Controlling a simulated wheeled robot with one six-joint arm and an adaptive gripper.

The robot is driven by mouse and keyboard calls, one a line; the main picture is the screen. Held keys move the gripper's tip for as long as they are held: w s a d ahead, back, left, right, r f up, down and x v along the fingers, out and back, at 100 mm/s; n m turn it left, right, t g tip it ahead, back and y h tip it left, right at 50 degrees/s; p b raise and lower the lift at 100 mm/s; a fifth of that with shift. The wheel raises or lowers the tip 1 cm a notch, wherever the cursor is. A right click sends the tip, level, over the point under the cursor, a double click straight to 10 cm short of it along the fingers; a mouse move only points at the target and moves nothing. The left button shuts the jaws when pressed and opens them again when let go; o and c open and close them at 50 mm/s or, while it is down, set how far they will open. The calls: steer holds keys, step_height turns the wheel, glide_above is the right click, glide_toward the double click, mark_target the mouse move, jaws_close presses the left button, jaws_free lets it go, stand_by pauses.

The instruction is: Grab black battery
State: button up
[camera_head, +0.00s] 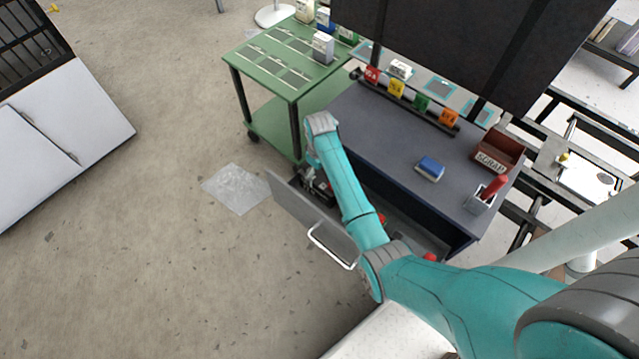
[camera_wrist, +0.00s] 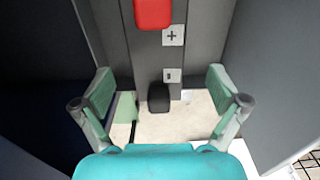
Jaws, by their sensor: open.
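A dark grey block that looks like the black battery (camera_wrist: 148,55) shows in the wrist view, with a red cap at the top, a black knob nearer me, and plus and minus plates. My gripper (camera_wrist: 160,88) is open, its two green-grey fingers on either side of the block's near end. I cannot tell whether they touch it. In the head view, my arm reaches down into the open drawer (camera_head: 300,207), where the gripper end is mostly hidden among dark parts.
The drawer front has a white handle (camera_head: 333,246). Red parts (camera_head: 430,256) show farther along the drawer. The dark blue desk (camera_head: 400,137) holds a blue box (camera_head: 430,169) and a red-handled holder (camera_head: 487,193). A green cart (camera_head: 275,85) stands behind. The floor at left is mostly clear.

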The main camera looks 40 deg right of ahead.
mark_target(320, 178)
steer(key=shift+d+f, duration=0.2)
steer(key=shift+f, duration=2.9)
steer(key=c, duration=1.8)
steer(key=shift+w+r, duration=0.1)
steer(key=shift+r, duration=0.05)
jaws_close()
